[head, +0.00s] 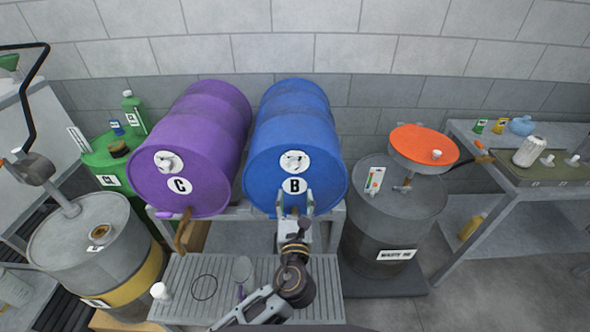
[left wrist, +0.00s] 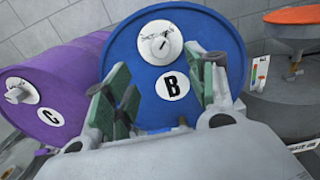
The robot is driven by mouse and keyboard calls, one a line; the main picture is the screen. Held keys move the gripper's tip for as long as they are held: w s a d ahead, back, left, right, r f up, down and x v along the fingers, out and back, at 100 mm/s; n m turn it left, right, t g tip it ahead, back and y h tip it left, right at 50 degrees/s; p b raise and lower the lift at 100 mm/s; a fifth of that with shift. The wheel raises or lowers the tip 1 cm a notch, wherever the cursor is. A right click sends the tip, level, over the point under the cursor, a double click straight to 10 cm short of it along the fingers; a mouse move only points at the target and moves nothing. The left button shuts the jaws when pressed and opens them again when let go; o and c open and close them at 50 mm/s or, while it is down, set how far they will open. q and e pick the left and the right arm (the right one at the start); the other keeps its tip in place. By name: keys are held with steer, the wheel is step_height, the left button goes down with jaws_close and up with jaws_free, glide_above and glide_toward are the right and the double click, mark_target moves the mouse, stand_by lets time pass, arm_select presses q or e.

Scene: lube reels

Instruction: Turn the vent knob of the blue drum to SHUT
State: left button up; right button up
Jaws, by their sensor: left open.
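The blue drum (head: 286,117) lies on its side on a rack, its round end facing me, with a black B label (head: 294,186). Its vent knob (head: 294,161) sits on a white round plate above the label; in the left wrist view the knob (left wrist: 161,43) is a pale piece with a dark pointer-like mark, its wording too small to read. My left gripper (head: 295,203) is open and empty in front of the drum's lower end, below the knob. In the left wrist view its green-padded fingers (left wrist: 165,75) stand apart on either side of the B label (left wrist: 171,84). My right gripper is not in view.
A purple drum (head: 190,140) marked C lies left of the blue one. A waste drum (head: 397,225) with an orange funnel (head: 423,148) stands at right. A slatted grate (head: 190,280) holding small items lies below. A bench (head: 500,183) stands far right.

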mark_target(295, 169)
arm_select(q)
steer(key=shift+w+p, duration=0.8)
steer(key=shift+w, duration=5.8)
steer(key=shift+c, duration=0.5)
steer(key=c, duration=0.9)
steer(key=shift+c, duration=0.2)
